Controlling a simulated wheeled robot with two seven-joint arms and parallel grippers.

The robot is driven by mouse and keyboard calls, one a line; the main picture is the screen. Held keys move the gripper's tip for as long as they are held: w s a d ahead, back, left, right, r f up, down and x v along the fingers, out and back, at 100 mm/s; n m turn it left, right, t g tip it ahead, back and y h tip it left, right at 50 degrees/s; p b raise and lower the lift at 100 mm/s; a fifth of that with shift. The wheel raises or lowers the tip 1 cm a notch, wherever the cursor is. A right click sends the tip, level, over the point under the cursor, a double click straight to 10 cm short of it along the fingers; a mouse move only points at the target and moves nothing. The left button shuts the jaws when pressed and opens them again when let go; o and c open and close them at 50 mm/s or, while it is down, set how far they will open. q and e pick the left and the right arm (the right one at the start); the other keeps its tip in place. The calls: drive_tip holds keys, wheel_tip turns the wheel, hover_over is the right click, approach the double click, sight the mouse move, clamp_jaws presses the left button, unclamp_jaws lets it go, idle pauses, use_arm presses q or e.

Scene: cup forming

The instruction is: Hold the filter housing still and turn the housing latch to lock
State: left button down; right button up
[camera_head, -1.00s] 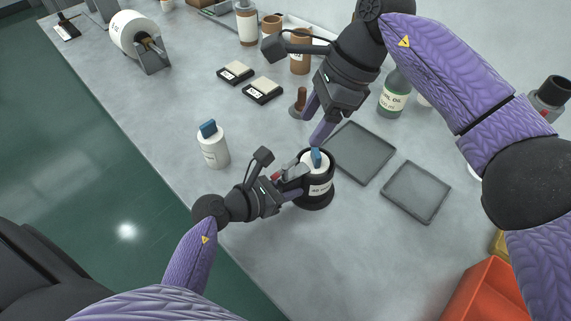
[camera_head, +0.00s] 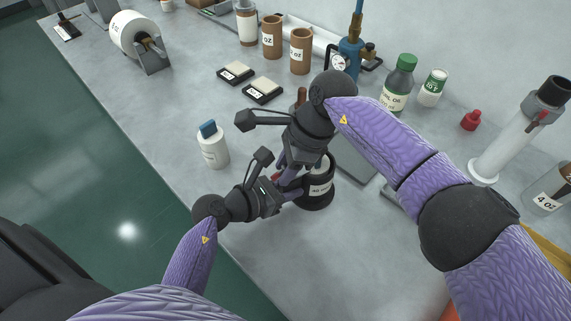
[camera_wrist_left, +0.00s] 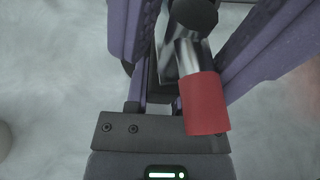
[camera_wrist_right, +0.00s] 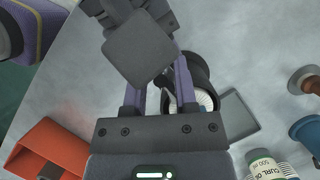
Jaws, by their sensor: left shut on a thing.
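The filter housing (camera_head: 319,190) is a black labelled cylinder standing upright on the grey bench. A pale pleated filter shows inside it in the right wrist view (camera_wrist_right: 206,98). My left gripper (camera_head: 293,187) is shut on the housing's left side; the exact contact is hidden. The housing latch (camera_wrist_left: 206,103) is a metal lever with a red grip, beside the housing above my left fingers. My right gripper (camera_head: 287,165) is low over the latch.
A white canister with a blue top (camera_head: 212,146) stands to the left. A grey tray (camera_head: 357,160) lies behind the housing, partly covered by my right arm. Bottles, brown cups (camera_head: 301,52) and a blue tool stand at the back. The bench in front is clear.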

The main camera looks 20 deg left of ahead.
clamp_jaws()
drive_tip(key=shift+m+t, duration=0.3)
drive_tip(key=shift+m, duration=0.7)
drive_tip(key=o, duration=0.5)
unclamp_jaws()
drive_tip(key=shift+y, duration=0.3)
drive_tip(key=v, duration=1.2)
